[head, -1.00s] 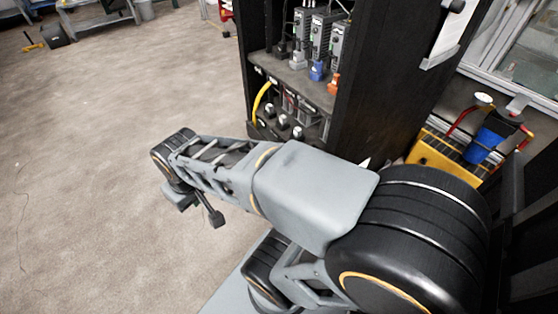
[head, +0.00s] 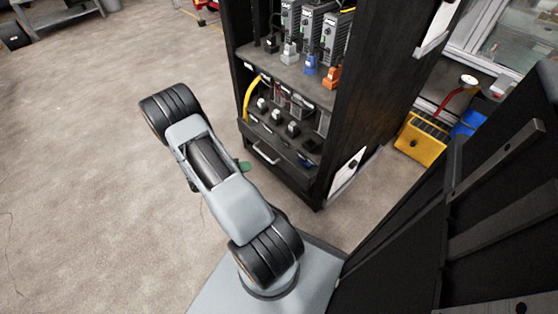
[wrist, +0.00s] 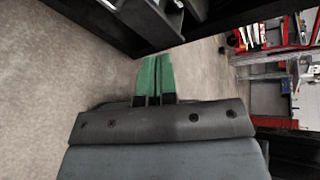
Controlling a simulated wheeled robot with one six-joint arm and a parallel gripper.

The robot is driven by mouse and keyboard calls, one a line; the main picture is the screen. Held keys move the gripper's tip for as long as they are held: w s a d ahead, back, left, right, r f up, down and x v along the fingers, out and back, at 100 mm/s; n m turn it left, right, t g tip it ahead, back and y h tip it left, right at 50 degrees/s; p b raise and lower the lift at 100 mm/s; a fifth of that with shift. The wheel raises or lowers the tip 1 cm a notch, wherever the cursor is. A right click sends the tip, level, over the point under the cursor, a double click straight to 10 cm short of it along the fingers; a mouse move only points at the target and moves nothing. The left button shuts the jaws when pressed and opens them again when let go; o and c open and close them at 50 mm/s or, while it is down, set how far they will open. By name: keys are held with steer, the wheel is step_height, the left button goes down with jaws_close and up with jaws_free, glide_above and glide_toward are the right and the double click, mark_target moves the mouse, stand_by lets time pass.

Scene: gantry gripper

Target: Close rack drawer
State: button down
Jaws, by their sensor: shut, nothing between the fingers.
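The black rack (head: 385,110) stands upright at upper centre in the head view. Low in its front is a dark drawer (head: 285,161) with a silver bar handle (head: 266,153). I cannot tell how far out the drawer stands. My gripper is mostly hidden behind my arm; a green fingertip (head: 245,166) shows just left of the drawer front, apparently apart from it. In the wrist view my gripper's green fingers (wrist: 153,78) are together with nothing between them, over bare floor. Part of the rack (wrist: 120,28) shows at the top there.
Above the drawer, the rack holds grey power units (head: 310,32), round-knobbed parts (head: 276,117) and a yellow cable (head: 249,98). A yellow case (head: 422,137) stands right of the rack. Carpeted floor (head: 80,170) is clear at left. Red shelving (wrist: 275,50) shows in the wrist view.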

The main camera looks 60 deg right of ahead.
mark_target(284, 159)
step_height(284, 159, down, 8)
steer(key=s+d+r+n+t+h, duration=0.1)
steer(key=s+d+n+h, duration=0.15)
steer(key=n, duration=0.45)
steer(key=shift+y, duration=0.45)
steer(key=b+x, duration=0.1)
steer(key=x, duration=0.3)
steer(key=b+x, duration=0.1)
steer(key=x, duration=0.3)
steer(key=w+b+x, duration=0.1)
steer(key=x, duration=0.3)
steer(key=shift+d+f+b, duration=0.1)
steer(key=shift+b, duration=0.25)
steer(key=shift+s+d, duration=0.3)
steer(key=shift+d, duration=0.5)
steer(key=shift+t, duration=0.3)
